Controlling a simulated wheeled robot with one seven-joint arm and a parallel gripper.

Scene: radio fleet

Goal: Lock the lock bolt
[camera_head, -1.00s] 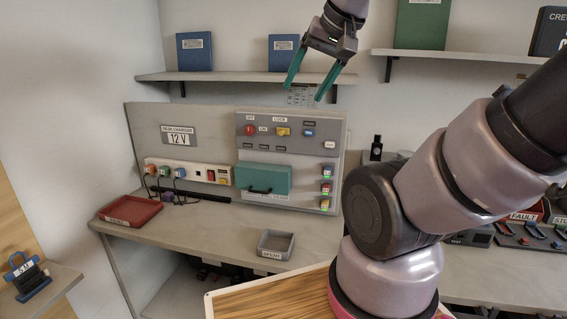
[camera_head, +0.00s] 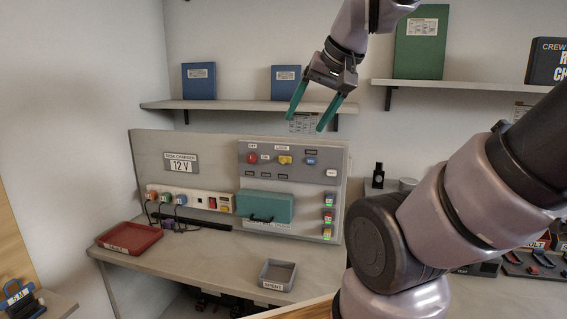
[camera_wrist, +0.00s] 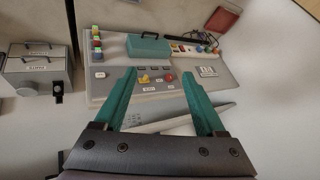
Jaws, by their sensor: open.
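The lock bolt is a yellow knob (camera_head: 285,160) under a LOCK label on the grey control panel (camera_head: 225,152), between a red knob (camera_head: 252,158) and a blue one (camera_head: 310,161). The knob also shows in the wrist view (camera_wrist: 143,79), between and beyond my fingertips. My gripper (camera_head: 307,118) has teal fingers, spread open and empty. It hangs above and in front of the panel's top edge, apart from the knob. I cannot tell from its look whether the bolt is locked.
A teal handled cover (camera_head: 265,205) sits below the knobs. A shelf (camera_head: 235,104) with blue binders runs behind my gripper. My arm blocks the right side.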

